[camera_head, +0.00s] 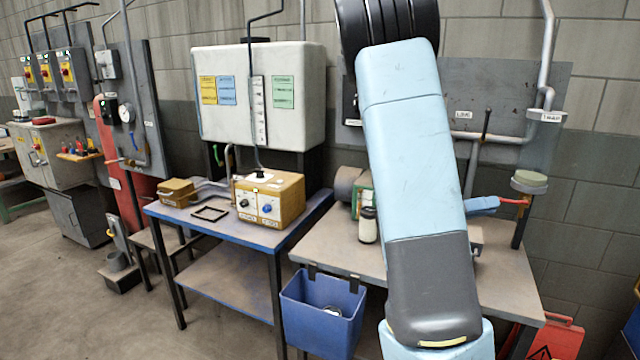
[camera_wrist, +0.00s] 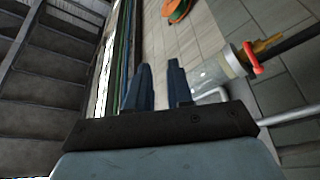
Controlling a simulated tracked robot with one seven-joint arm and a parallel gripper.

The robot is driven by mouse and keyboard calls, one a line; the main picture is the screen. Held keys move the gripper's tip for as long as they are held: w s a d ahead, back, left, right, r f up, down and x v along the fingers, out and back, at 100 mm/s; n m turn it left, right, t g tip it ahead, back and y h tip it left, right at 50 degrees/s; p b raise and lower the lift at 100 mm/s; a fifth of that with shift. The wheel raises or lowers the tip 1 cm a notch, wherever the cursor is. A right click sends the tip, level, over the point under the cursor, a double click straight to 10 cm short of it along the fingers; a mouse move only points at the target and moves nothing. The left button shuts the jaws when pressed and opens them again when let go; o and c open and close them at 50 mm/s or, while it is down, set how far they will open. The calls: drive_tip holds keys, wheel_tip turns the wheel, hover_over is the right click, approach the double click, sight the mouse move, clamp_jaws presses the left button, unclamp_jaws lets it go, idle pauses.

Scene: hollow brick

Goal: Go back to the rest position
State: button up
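My gripper (camera_wrist: 159,72) shows in the wrist view. Its two dark blue fingers stand apart with a gap between them, and nothing is held in the gap. In the head view my light blue and grey arm stands in front of the right bench, and I cannot make out the gripper there.
A blue-framed table (camera_head: 165,212) bears a yellow control box (camera_head: 285,205). The right bench (camera_head: 515,290) has a blue bin (camera_head: 322,335) hung on its front. In the wrist view a clear cylinder with a red ring (camera_wrist: 215,75) is right of the fingers.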

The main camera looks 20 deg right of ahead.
drive_tip(key=s+a+f+n+t+y, duration=0.2)
drive_tip(key=s+a+y, duration=0.1)
drive_tip(key=a+y, duration=0.3)
drive_tip(key=s+a+f+n+t+y, duration=0.1)
drive_tip(key=s+a+n+t+y, duration=0.15)
drive_tip(key=a+y, duration=0.3)
drive_tip(key=a+r+n+t+y, duration=0.3)
drive_tip(key=a+r+n+t, duration=0.1)
drive_tip(key=a, duration=0.6)
drive_tip(key=a+r+n+t+y, duration=0.4)
drive_tip(key=a+t, duration=0.2)
drive_tip(key=a, duration=0.4)
drive_tip(key=shift+s+a+r, duration=0.25)
drive_tip(key=shift+a+r, duration=0.15)
drive_tip(key=shift+n, duration=0.25)
